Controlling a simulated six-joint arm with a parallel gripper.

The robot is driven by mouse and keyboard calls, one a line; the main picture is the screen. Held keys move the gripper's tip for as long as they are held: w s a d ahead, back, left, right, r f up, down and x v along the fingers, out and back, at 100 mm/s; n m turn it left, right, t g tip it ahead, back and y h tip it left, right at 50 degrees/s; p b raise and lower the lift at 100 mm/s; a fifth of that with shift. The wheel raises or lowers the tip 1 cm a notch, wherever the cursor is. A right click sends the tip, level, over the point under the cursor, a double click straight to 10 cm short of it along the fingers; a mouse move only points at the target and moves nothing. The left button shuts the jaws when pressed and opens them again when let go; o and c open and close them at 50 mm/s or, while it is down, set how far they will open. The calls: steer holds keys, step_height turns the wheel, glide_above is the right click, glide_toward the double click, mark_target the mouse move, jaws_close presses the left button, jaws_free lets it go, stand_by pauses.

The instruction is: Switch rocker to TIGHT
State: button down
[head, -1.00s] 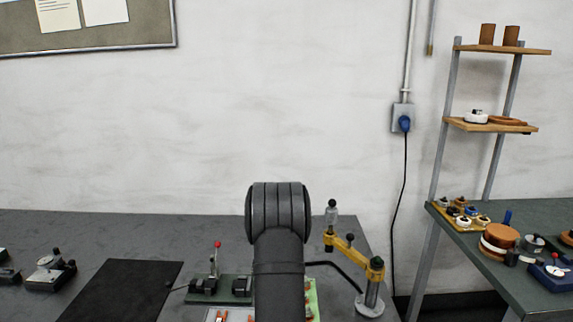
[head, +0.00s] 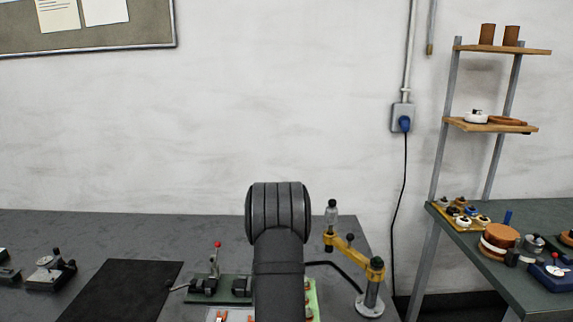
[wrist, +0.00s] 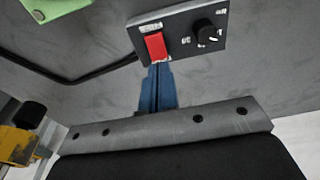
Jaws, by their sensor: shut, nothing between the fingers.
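In the wrist view a red rocker (wrist: 156,46) sits at the left of a dark panel (wrist: 181,40). Small white labels are above and below the rocker, too small to read. A black knob (wrist: 207,35) with a white pointer mark is on the same panel, to the right. My gripper (wrist: 157,68) shows as narrow blue fingers, shut and empty, with its tips at the rocker's lower edge. I cannot tell whether they touch it. The tips overlap the panel's lower edge in the picture. In the head view my arm hides the panel and the gripper.
A yellow swing arm (head: 347,252) stands right of my arm, and a fixture with a red-tipped lever (head: 217,246) stands left. A black mat (head: 120,290) lies farther left.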

steer(key=shift+f, duration=1.1)
stand_by(0.7)
steer(key=shift+r, duration=3.55)
step_height(320, 180, down, 7)
steer(key=shift+f, duration=0.1)
